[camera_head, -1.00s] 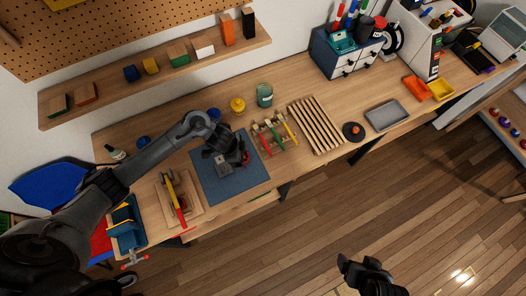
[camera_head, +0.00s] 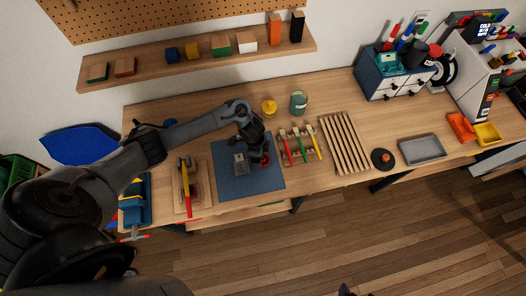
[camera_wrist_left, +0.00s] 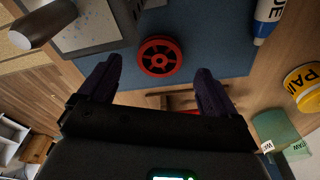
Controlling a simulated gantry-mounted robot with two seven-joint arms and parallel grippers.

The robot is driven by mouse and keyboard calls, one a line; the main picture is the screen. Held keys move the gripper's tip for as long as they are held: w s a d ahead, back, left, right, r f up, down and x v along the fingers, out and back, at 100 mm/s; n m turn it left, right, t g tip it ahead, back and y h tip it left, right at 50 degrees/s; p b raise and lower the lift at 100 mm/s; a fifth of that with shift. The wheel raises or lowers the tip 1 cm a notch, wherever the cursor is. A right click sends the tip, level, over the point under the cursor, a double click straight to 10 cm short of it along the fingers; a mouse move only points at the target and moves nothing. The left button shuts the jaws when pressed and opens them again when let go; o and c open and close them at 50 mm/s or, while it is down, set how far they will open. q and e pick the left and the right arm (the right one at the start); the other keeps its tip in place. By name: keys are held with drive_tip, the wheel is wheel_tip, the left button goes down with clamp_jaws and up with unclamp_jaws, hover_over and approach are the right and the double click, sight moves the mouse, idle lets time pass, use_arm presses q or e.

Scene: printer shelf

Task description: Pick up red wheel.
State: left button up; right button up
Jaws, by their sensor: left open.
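The red wheel (camera_wrist_left: 159,57) has a dark hub and lies on the blue mat (camera_wrist_left: 202,55), seen in the left wrist view. In the head view the wheel (camera_head: 265,159) shows partly, beside my left gripper (camera_head: 257,151). My left gripper (camera_wrist_left: 157,82) is open and empty, its two fingers apart on either side of the wheel's near edge in the picture. I cannot tell if they touch the mat. Only a small dark tip of my right gripper (camera_head: 347,291) shows at the bottom edge of the head view.
A rack of coloured-handled tools (camera_head: 300,146) stands to the right, with a slatted wooden rack (camera_head: 345,143) beyond. A yellow jar (camera_head: 269,107) and a green jar (camera_head: 298,102) stand behind.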

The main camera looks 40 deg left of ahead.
use_arm(q)
drive_tip(key=shift+w+d+f, duration=0.1)
drive_tip(key=shift+d+f, duration=0.05)
drive_tip(key=shift+f, duration=0.7)
drive_tip(key=shift+d+f, duration=0.15)
drive_tip(key=shift+f, duration=0.65)
drive_tip(key=shift+c, duration=0.4)
drive_tip(key=c, duration=1)
drive_tip(key=shift+r, duration=0.1)
drive_tip(key=shift+c, duration=0.2)
